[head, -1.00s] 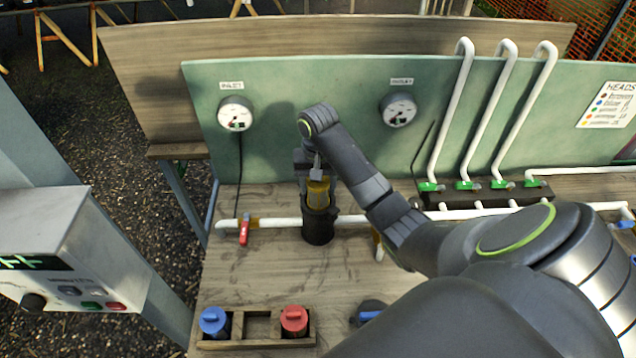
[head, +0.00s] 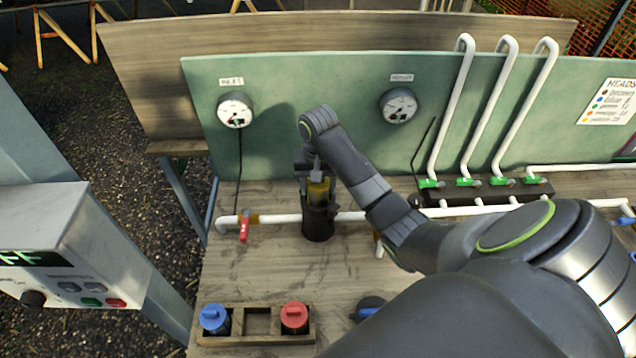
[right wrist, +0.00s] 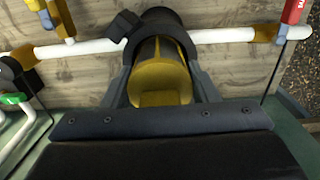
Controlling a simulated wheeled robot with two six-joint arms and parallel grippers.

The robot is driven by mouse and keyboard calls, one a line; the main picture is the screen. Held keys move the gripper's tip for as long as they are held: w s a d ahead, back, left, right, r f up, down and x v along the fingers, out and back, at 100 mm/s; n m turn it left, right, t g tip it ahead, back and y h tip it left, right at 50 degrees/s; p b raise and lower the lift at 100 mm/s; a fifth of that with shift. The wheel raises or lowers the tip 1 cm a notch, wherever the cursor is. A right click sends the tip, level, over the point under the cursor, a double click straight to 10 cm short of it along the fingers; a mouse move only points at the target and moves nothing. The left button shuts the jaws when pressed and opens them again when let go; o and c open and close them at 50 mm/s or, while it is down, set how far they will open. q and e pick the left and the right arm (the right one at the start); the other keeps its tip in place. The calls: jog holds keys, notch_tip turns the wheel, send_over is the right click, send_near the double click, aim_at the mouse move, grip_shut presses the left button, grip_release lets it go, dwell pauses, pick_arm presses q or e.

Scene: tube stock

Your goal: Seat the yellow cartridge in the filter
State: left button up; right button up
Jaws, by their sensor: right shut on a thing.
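The yellow cartridge (head: 318,188) is upright at the mouth of the black filter housing (head: 318,226), with its lower part hidden inside. My right gripper (head: 317,176) is above the housing and shut on the cartridge's top. In the right wrist view the yellow cartridge (right wrist: 160,84) is between the two dark fingers (right wrist: 160,75), and the round housing (right wrist: 160,20) is just beyond it. I cannot tell whether the cartridge touches the bottom. My left gripper is not in view.
A wooden rack (head: 258,338) at the front holds a blue cartridge (head: 214,319) and a red cartridge (head: 294,317), with an empty slot between. A white pipe (head: 275,219) with a red valve handle (head: 244,227) runs to the housing. Gauges hang on the green panel (head: 300,80) behind.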

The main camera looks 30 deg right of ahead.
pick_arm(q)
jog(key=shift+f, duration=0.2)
pick_arm(e)
jog(key=shift+f, duration=1)
